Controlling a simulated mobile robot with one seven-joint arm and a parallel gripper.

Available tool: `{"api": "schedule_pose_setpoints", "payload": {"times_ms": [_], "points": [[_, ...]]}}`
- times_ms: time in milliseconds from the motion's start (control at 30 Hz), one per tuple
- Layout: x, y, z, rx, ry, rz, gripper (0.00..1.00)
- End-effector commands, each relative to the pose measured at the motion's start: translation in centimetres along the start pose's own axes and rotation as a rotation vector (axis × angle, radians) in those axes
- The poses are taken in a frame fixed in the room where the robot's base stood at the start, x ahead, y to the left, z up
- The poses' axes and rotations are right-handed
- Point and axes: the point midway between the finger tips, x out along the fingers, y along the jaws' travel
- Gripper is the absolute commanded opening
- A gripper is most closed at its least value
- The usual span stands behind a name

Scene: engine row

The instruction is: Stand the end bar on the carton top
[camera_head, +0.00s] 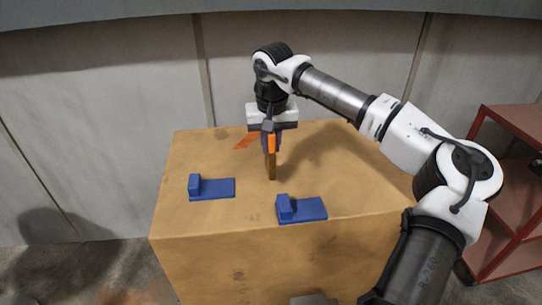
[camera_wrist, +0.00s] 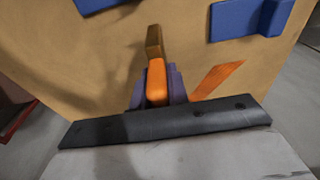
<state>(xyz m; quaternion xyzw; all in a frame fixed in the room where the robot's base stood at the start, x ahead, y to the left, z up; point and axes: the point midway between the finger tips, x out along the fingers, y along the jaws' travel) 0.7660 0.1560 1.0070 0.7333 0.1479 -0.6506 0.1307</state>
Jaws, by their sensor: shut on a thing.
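My gripper (camera_head: 269,143) is over the carton top, pointing down, and is shut on an upright bar. The bar's brown lower part (camera_head: 271,167) shows below the jaws, and it also shows in the wrist view (camera_wrist: 154,42). An orange part (camera_wrist: 157,82) lies between the dark purple fingers; I cannot tell whether it belongs to the bar or the gripper. The bar's lower end is at or just above the carton top (camera_head: 340,165); I cannot tell if it touches. A flat orange strip (camera_head: 246,140) lies on the carton, left of the gripper.
Two blue stepped blocks stand on the carton, one at the left (camera_head: 215,188) and one near the front edge (camera_head: 304,209). A red metal shelf (camera_head: 510,195) stands at the right. A grey wall (camera_head: 100,120) is behind the carton. The carton's right side is mostly bare.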

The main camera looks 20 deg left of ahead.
Motion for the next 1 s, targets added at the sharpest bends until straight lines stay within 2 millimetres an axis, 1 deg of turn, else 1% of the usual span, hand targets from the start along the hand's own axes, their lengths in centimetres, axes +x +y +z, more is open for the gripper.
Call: {"api": "schedule_pose_setpoints", "payload": {"times_ms": [167, 400, 433, 667, 800, 833, 967, 1000], "points": [[1.1, 0.0, 0.1, 0.0, 0.001, 0.0, 0.0], [4.4, 0.0, 0.5, 0.001, 0.0, -0.001, 0.0], [4.6, 0.0, 0.6, 0.001, 0.001, 0.0, 0.0], [4.8, 0.0, 0.6, 0.001, 0.002, 0.001, 0.0], [5.2, 0.0, 0.6, 0.001, 0.002, 0.001, 0.0], [5.2, 0.0, 0.6, 0.0, 0.001, 0.001, 0.19], [5.1, 0.0, 0.6, 0.0, 0.001, 0.001, 0.36], [5.1, 0.0, 0.6, 0.0, 0.001, 0.001, 0.38]]}}
